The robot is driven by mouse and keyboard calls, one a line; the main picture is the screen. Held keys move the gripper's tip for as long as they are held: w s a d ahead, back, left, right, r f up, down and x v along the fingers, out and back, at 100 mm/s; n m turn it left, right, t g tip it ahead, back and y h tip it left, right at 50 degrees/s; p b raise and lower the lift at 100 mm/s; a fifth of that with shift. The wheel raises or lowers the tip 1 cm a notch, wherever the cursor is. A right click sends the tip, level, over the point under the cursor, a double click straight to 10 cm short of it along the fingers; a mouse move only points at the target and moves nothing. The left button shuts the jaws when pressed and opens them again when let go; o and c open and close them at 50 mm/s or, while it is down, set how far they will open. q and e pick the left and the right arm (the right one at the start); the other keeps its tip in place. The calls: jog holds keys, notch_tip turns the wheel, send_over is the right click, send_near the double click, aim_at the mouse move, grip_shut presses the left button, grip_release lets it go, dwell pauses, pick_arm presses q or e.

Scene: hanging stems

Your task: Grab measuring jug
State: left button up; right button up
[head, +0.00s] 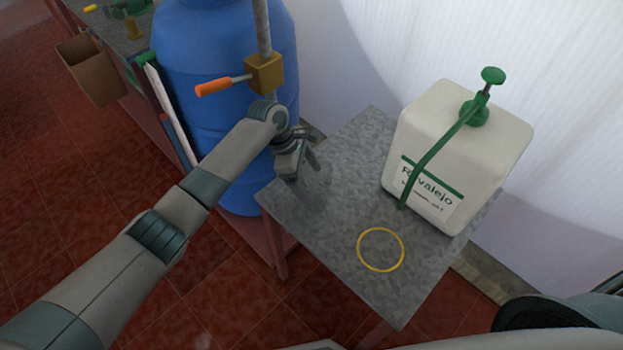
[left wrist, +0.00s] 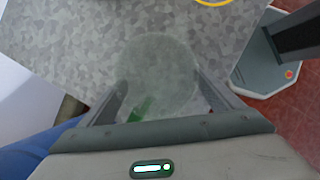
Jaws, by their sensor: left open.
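A clear, nearly see-through measuring jug (head: 314,194) stands on the left part of the grey metal table, faint against its top. In the left wrist view the jug (left wrist: 160,72) shows from above as a pale round shape, with a green patch on its near side. My left gripper (head: 304,163) is open and empty at the jug, partly covering it in the head view. In the left wrist view its fingers (left wrist: 163,98) are spread to the left and right of the jug. I cannot tell whether they touch it. My right gripper is not in view.
A white container (head: 440,150) with a green pump and strap stands at the table's back right. A yellow ring (head: 361,256) lies on the grey table (head: 345,150). A blue barrel (head: 215,90) and a pipe valve with an orange handle (head: 214,87) are close beside my left arm.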

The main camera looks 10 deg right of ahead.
pick_arm(q)
jog(key=shift+x, duration=0.85)
jog(key=shift+c, duration=0.4)
jog(key=c, duration=1.1)
jog(key=shift+r, duration=0.75)
notch_tip(320, 180, up, 3)
jog(key=shift+f+b, duration=0.2)
jog(key=shift+b, duration=0.3)
jog(key=s+r+b, duration=0.1)
jog(key=s+r, duration=0.6)
jog(key=s, duration=0.4)
jog(key=shift+s, duration=0.35)
